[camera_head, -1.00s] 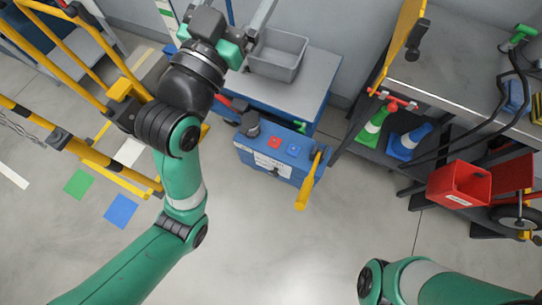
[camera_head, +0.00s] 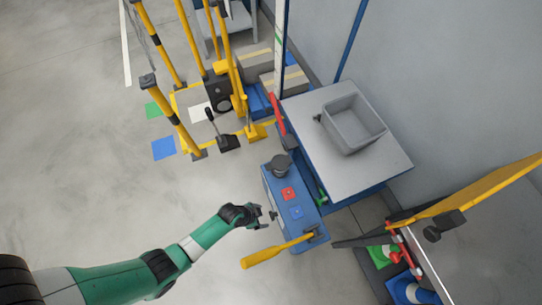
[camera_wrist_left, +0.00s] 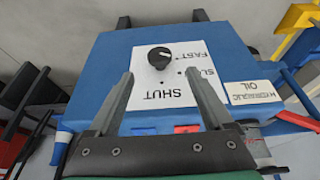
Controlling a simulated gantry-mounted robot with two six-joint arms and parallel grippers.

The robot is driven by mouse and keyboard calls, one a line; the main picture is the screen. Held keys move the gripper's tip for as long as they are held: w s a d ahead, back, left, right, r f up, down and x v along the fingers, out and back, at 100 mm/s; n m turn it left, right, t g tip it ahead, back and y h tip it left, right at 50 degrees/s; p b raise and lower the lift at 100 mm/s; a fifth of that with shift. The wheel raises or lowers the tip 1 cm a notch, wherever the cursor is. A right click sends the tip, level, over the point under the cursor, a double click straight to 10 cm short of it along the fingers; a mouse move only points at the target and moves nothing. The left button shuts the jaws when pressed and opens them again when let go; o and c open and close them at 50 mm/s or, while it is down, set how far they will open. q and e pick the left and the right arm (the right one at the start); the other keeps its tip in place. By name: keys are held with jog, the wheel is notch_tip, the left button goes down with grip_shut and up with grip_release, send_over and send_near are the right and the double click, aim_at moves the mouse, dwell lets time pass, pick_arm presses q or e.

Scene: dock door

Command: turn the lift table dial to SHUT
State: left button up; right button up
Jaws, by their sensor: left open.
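The lift table dial (camera_wrist_left: 159,57) is a black round knob with a pale mark on a white plate. The plate (camera_wrist_left: 150,95) reads SHUT and FAST, upside down in the left wrist view; a third word is partly hidden by a finger. The mark seems to face the FAST side, not SHUT. The plate is on the blue control box (camera_head: 290,205). My left gripper (camera_head: 262,216) is at the box's near left side; in the left wrist view (camera_wrist_left: 158,72) its open fingers appear either side of the dial, empty. Contact cannot be told. My right gripper is out of view.
A yellow-handled lever (camera_head: 275,252) sticks out from the box near my left gripper. The lift table (camera_head: 380,170) behind bears a grey bin (camera_head: 353,124). Yellow rails (camera_head: 170,110) stand further left. Floor at left is clear.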

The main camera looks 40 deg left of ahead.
aim_at(274, 215)
pick_arm(q)
jog(key=b+x, duration=0.7)
jog(key=x, duration=0.2)
jog(key=shift+w+d+f, duration=0.15)
jog(key=shift+w+f, duration=0.05)
jog(key=shift+f, duration=0.15)
jog(key=shift+r, duration=0.1)
jog(key=c, duration=1.3)
